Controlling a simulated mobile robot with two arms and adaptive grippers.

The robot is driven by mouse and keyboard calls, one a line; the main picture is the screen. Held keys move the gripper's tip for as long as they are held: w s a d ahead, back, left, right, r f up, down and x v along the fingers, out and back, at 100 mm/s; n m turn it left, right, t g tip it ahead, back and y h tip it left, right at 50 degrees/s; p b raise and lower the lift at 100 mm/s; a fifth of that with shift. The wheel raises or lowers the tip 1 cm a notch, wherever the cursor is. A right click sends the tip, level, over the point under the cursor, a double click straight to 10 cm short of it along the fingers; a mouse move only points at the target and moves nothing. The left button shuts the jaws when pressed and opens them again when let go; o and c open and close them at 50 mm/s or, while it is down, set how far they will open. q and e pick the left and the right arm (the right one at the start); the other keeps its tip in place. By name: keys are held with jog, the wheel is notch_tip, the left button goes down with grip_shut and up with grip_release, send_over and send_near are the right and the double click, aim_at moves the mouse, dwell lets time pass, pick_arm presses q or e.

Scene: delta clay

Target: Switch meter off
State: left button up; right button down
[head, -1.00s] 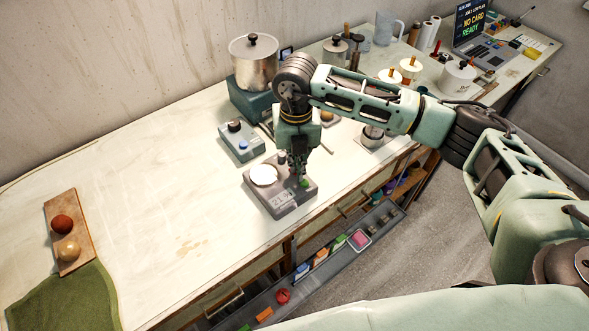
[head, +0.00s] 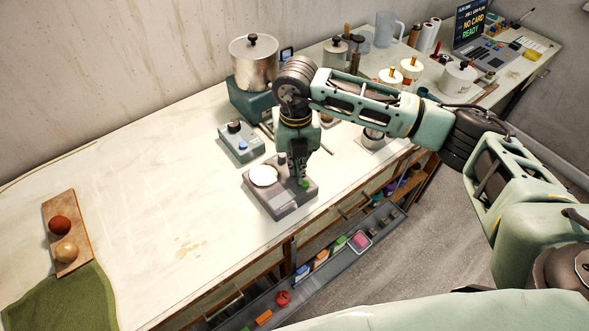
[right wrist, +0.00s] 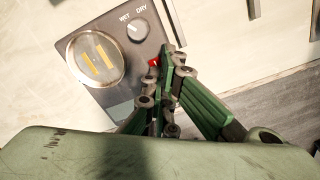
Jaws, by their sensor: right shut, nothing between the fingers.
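The meter (head: 268,197) is a grey box with a round pale dish on its top, near the front edge of the bench. In the right wrist view the meter (right wrist: 112,28) shows a round window with two yellow bars, a white knob between WET and DRY marks, a small red part (right wrist: 153,62) and a pale panel (right wrist: 139,101). My right gripper (head: 301,181) points down over the meter's right side, shut and empty. In the right wrist view its tips (right wrist: 171,57) are close beside the red part; I cannot tell if they touch. My left gripper is not in view.
A blue-grey box with a dark knob (head: 241,142) stands behind the meter. A metal pot (head: 254,66) stands farther back. A wooden board (head: 60,206) with two balls lies at far left. The bench's left middle is clear. A tray of coloured items runs below the front edge.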

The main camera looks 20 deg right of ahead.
jog(key=shift+r+p, duration=0.35)
jog(key=shift+r, duration=0.25)
jog(key=shift+r+p, duration=1.4)
jog(key=shift+r, duration=1.4)
jog(key=shift+f, duration=0.1)
